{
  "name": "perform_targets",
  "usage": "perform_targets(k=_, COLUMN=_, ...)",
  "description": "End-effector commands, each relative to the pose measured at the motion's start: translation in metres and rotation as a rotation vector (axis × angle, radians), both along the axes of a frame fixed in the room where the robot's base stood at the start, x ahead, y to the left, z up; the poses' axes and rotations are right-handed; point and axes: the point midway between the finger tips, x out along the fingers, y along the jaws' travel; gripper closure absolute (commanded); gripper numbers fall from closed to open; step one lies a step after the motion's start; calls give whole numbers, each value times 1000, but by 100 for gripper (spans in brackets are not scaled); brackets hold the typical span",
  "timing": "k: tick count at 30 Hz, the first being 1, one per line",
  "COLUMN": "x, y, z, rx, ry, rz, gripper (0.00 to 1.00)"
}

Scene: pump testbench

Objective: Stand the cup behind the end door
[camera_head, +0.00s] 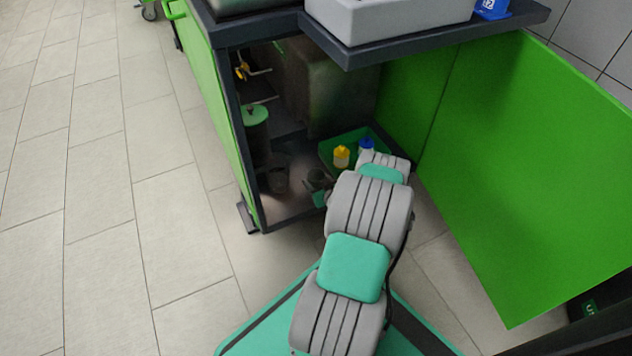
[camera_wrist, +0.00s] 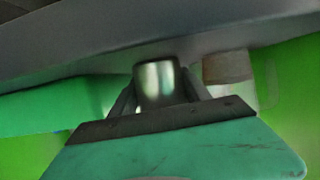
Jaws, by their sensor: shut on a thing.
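My gripper (camera_wrist: 160,98) is shut on a shiny metal cup (camera_wrist: 156,80), which sits between the two fingers in the wrist view. In the head view my arm reaches through the open end of the green cabinet, and the gripper (camera_head: 318,188) is low inside, near the cabinet floor. The cup is small and dim there, and I cannot tell whether its base touches the floor. The end door (camera_head: 540,170) is swung wide open to the right, with its green face showing.
A green tray (camera_head: 328,150) with a yellow bottle (camera_head: 341,157) and a blue-capped bottle (camera_head: 366,146) is behind my gripper. A dim see-through vessel (camera_head: 278,180) stands to its left, below a green-lidded container (camera_head: 256,122). A dark worktop edge (camera_head: 345,60) overhangs the opening.

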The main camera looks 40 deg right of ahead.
Motion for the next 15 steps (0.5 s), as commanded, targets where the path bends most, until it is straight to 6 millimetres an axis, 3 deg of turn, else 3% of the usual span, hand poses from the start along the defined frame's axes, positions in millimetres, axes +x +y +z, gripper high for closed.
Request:
perform_targets(k=1, x=0, y=0, z=-2, rx=0, ry=0, rz=0, gripper=90)
perform_targets(k=2, x=0, y=0, z=-2, rx=0, ry=0, rz=0, gripper=44)
perform_targets(k=9, x=0, y=0, z=-2, rx=0, ry=0, rz=0, gripper=24)
perform_targets(k=15, x=0, y=0, z=-2, rx=0, ry=0, rz=0, gripper=23)
